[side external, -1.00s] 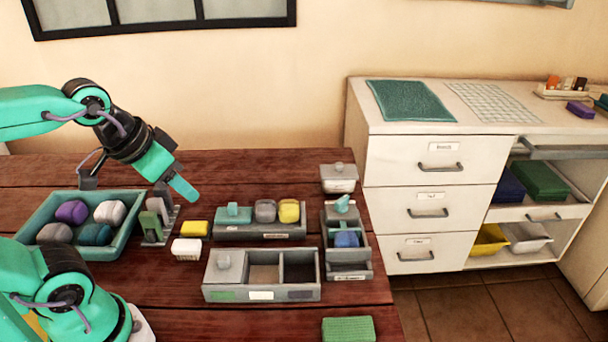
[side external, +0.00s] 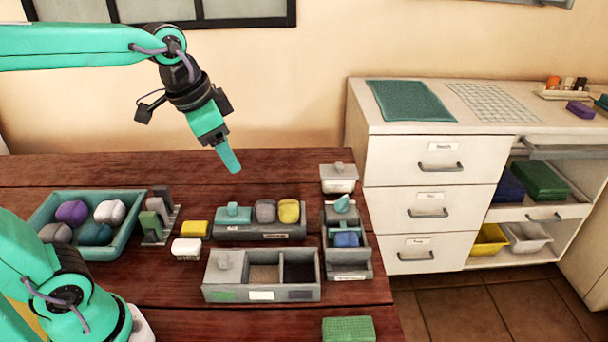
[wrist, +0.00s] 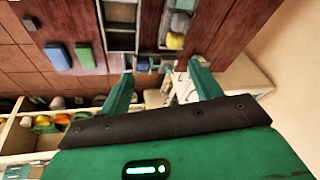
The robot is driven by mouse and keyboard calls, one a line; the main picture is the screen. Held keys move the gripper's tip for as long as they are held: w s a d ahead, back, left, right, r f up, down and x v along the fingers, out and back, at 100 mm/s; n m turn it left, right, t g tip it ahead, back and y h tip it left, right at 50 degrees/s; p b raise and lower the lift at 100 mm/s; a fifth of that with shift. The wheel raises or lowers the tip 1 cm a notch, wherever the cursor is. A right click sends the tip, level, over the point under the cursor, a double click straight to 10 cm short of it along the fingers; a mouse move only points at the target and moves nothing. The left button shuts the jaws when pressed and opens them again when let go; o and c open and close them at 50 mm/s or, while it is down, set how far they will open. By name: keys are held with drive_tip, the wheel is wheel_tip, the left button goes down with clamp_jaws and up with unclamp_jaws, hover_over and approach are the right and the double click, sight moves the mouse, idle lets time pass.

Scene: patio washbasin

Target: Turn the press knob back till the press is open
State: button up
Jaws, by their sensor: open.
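The press appears to be the narrow grey frame (side external: 347,270) at the right of the table, with a teal knob (side external: 342,204) on top. A blue block (side external: 346,239) sits in it below the knob. The knob's exact turn and any gap at the block are too small to tell. My gripper (side external: 229,164) is in the air, above and left of the press, pointing down and apart from everything. In the wrist view its two green fingers (wrist: 158,82) are spread with nothing held between them.
A grey rack (side external: 260,236) with teal, grey and yellow pieces stands below my gripper. A compartment box (side external: 262,294) is in front of it. A teal tray (side external: 130,240) of soaps is at left. A lidded white container (side external: 339,178) stands behind the press. A white cabinet (side external: 430,160) is at right.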

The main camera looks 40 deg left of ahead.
drive_tip(key=w+d+m+g, duration=0.1)
drive_tip(key=w+m, duration=0.2)
drive_tip(key=w, duration=0.4)
drive_tip(key=m+g, duration=0.3)
drive_tip(key=m, duration=0.7)
approach(344, 199)
drive_tip(key=shift+s, duration=0.25)
drive_tip(key=shift+w+d+f, duration=0.1)
drive_tip(key=shift+w+f, duration=0.2)
drive_tip(key=shift+f, duration=0.2)
drive_tip(key=shift+f, duration=3.9)
drive_tip(key=c, duration=1)
